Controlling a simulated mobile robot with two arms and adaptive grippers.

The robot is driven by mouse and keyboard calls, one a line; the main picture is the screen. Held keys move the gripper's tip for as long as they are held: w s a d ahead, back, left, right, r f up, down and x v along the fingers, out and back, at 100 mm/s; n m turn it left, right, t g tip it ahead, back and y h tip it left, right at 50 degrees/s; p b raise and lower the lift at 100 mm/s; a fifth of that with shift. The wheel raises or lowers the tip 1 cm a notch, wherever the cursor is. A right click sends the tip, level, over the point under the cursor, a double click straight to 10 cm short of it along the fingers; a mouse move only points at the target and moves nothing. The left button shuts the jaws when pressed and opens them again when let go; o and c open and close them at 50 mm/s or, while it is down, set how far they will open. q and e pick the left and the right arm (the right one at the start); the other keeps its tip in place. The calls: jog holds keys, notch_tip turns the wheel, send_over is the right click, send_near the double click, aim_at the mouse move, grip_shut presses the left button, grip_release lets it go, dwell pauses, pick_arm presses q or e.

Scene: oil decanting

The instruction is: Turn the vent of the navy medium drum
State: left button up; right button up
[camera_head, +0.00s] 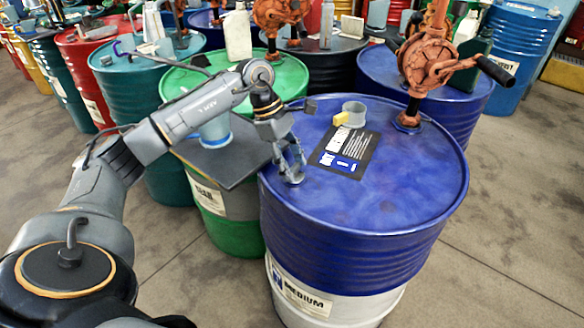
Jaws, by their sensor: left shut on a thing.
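The navy medium drum (350,220) stands upright in front of me, with "MEDIUM" on its white lower band. My left gripper (291,177) reaches down to the left edge of its blue lid. Its fingers are shut at the lid, at the vent, which they hide almost wholly. How far the vent is turned cannot be told. My right gripper is not in view.
A green drum (233,232) with a grey tray (238,163) stands left. Several drums crowd behind; floor is free at right.

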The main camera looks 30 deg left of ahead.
pick_arm(q)
jog(key=m, duration=0.2)
jog(key=m+g+b, duration=0.1)
jog(key=m, duration=0.1)
jog(key=shift+w+g, duration=0.15)
jog(key=shift+g, duration=0.15)
jog(key=shift+m+g+b, duration=0.3)
jog(key=shift+m+b, duration=0.25)
jog(key=shift+m, duration=0.35)
jog(key=shift+y, duration=0.3)
jog(key=o, duration=1.2)
jog(key=shift+c, duration=0.2)
jog(key=shift+r, duration=0.1)
jog(key=v, duration=1.1)
jog(key=shift+w+a+r, duration=0.15)
jog(key=shift+a+r, duration=0.1)
jog(key=shift+r, duration=0.1)
